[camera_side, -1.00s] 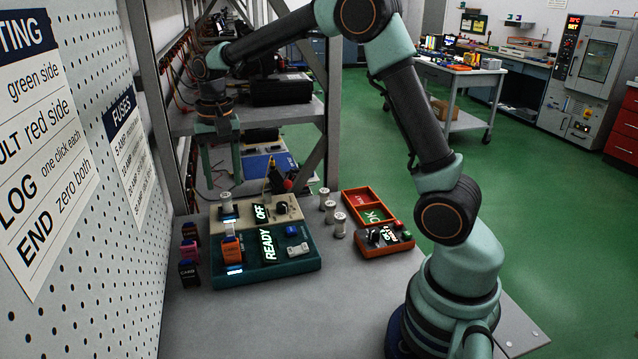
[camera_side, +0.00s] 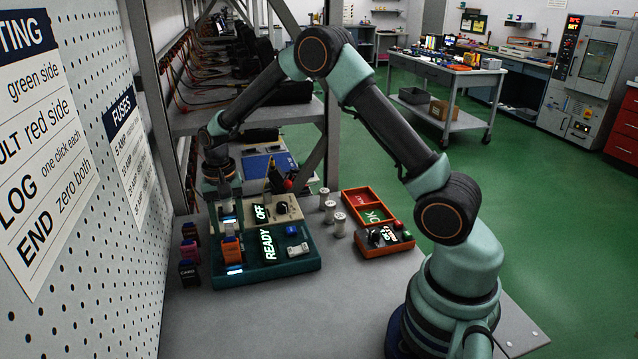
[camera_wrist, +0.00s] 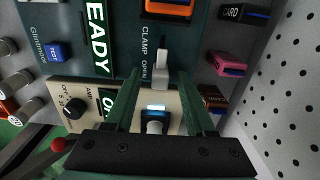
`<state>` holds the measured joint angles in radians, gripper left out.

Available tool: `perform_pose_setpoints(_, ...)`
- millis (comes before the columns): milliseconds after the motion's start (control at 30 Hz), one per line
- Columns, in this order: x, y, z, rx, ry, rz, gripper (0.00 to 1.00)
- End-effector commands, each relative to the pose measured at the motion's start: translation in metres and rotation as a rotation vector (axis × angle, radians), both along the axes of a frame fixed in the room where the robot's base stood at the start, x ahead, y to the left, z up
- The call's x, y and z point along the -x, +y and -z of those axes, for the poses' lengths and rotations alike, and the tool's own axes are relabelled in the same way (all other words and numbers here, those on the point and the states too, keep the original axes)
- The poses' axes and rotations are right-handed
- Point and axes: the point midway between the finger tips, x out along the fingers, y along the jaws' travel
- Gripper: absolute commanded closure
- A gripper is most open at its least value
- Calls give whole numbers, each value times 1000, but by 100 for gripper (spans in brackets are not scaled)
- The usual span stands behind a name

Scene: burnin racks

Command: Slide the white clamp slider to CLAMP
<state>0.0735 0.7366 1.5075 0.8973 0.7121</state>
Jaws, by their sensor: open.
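The white clamp slider (camera_wrist: 160,72) stands in a slot on the teal fixture (camera_wrist: 200,45), at the OPEN end of its CLAMP/OPEN label in the wrist view. My gripper (camera_wrist: 159,80) is open, with one finger on each side of the slider and a gap on both sides. No contact shows. In the side view my gripper (camera_side: 226,214) points down over the back left of the fixture (camera_side: 275,268), and the slider cannot be made out there. The fixture's display (camera_side: 268,246) reads READY. An orange block (camera_side: 232,249) sits in the fixture.
A beige box (camera_side: 290,209) with a knob and an OFF display adjoins the fixture's back. Several small coloured blocks (camera_side: 189,252) stand to its left by the pegboard. White cylinders (camera_side: 340,226) and an orange tray (camera_side: 364,203) stand right. The front bench (camera_side: 270,315) is clear.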

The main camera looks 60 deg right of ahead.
Motion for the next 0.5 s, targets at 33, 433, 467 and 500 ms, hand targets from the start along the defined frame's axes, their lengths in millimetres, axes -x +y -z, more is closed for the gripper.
perform_pose_setpoints(33, 0, 0, 4, -1, 2, 0, 45)
perform_pose_setpoints(433, 0, 0, 9, 0, 0, 0, 53)
perform_pose_setpoints(467, 0, 0, 9, 0, 0, 0, 64)
perform_pose_setpoints(500, 0, 0, 9, 0, 0, 0, 79)
